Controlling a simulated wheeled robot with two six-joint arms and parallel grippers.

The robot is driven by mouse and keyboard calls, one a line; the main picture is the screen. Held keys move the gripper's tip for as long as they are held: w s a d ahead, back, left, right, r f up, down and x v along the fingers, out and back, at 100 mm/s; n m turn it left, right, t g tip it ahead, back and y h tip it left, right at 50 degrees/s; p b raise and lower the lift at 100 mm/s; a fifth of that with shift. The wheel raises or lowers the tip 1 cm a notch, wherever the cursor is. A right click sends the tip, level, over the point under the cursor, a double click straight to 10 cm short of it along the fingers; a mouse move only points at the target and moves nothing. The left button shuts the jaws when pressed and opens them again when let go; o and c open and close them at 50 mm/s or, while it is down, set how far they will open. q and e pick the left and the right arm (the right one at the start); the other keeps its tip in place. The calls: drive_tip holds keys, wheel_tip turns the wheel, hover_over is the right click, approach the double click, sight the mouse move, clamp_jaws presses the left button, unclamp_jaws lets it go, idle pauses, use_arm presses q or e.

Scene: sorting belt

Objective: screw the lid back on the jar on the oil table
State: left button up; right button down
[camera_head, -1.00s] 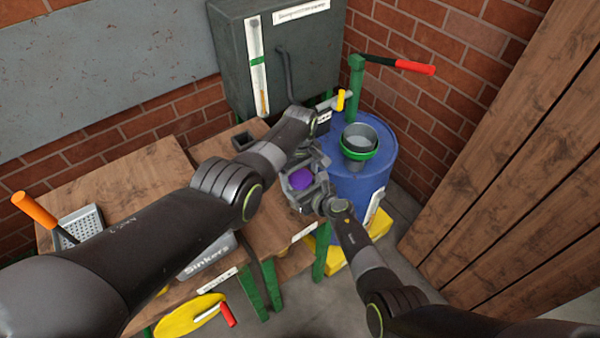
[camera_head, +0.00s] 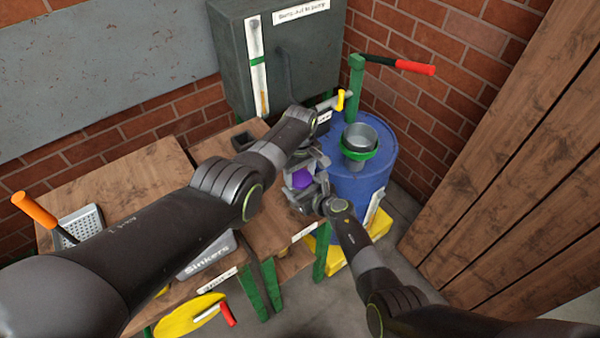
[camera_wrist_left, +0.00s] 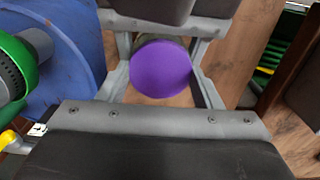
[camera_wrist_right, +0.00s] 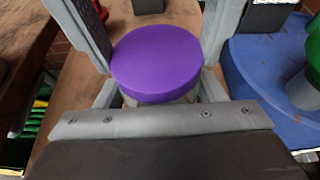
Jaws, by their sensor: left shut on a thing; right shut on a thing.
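A purple lid (camera_head: 301,179) shows between my two grippers, over the oil table (camera_head: 262,205), partly covered by fingers in the head view. In the right wrist view the lid (camera_wrist_right: 157,62) sits above a pale jar (camera_wrist_right: 186,98), of which only a sliver shows. My left gripper (camera_head: 303,164) comes from above and behind; its wrist view shows the round lid (camera_wrist_left: 160,70) between its fingers, and it is shut on the lid. My right gripper (camera_head: 303,193) comes from the front and is shut on the jar. Fingers hide the lid-jar joint.
A blue drum (camera_head: 362,195) with a grey cup (camera_head: 359,140) in a green ring stands just right of the grippers. A dark grey tank (camera_head: 290,60) stands behind. A Sinkers box (camera_head: 207,258) and an orange-handled grater (camera_head: 82,225) are left. Bare floor lies front right.

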use_arm(q)
drive_tip(key=m, duration=1)
drive_tip(key=o, duration=1.1)
drive_tip(key=shift+d, duration=0.2)
drive_tip(key=shift+d+r, duration=0.1)
drive_tip(key=shift+r, duration=0.4)
drive_tip(key=shift+a+r, duration=0.2)
drive_tip(key=shift+r, duration=1.55)
